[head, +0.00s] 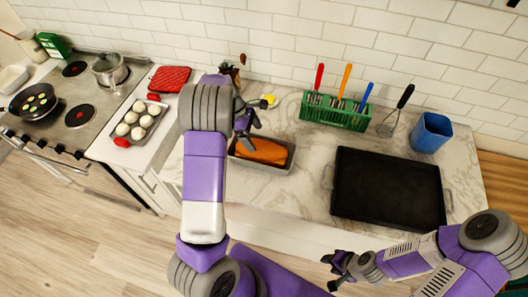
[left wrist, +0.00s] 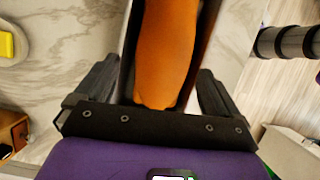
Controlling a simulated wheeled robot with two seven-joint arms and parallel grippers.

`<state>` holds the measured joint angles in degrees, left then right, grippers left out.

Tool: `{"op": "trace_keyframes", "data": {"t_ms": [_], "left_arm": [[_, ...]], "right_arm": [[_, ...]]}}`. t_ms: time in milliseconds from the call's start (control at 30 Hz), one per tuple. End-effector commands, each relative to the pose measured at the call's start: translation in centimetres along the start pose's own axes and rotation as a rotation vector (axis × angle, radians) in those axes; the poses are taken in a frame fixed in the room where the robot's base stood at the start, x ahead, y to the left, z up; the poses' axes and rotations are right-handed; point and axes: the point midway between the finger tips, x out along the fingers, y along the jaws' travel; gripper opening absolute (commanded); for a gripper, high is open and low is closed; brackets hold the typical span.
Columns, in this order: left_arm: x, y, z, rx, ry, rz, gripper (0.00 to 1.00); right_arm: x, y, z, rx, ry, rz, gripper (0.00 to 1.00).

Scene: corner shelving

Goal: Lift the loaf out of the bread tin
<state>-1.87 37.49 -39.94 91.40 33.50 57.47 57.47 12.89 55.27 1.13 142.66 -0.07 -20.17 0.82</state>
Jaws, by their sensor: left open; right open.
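The orange-brown loaf (head: 262,151) lies in the grey bread tin (head: 283,168) on the marble counter. In the left wrist view the loaf (left wrist: 166,50) runs away from the gripper between the tin's dark side walls. My left gripper (head: 248,128) is above the tin's left part, its fingers pointing down. In the left wrist view its two fingers (left wrist: 158,90) are spread wide, one on each side of the loaf's near end, with nothing held. I cannot tell how high they are above the loaf. My right gripper (head: 335,272) is open and empty, low in front of the counter.
A black tray (head: 388,188) lies right of the tin. Behind are a green utensil rack (head: 334,112), a whisk (head: 388,124) and a blue cup (head: 431,132). Marble is clear between tin and tray.

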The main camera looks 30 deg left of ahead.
Motion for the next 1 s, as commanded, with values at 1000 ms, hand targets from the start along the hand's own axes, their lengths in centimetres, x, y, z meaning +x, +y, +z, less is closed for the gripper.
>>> {"op": "trace_keyframes", "data": {"t_ms": [1000], "left_arm": [[6.4, -0.2, -0.1, 0.0, 0.001, 0.0, 0.56]], "right_arm": [[0.0, 0.0, 0.0, 0.0, -0.001, 0.0, 0.43]]}}
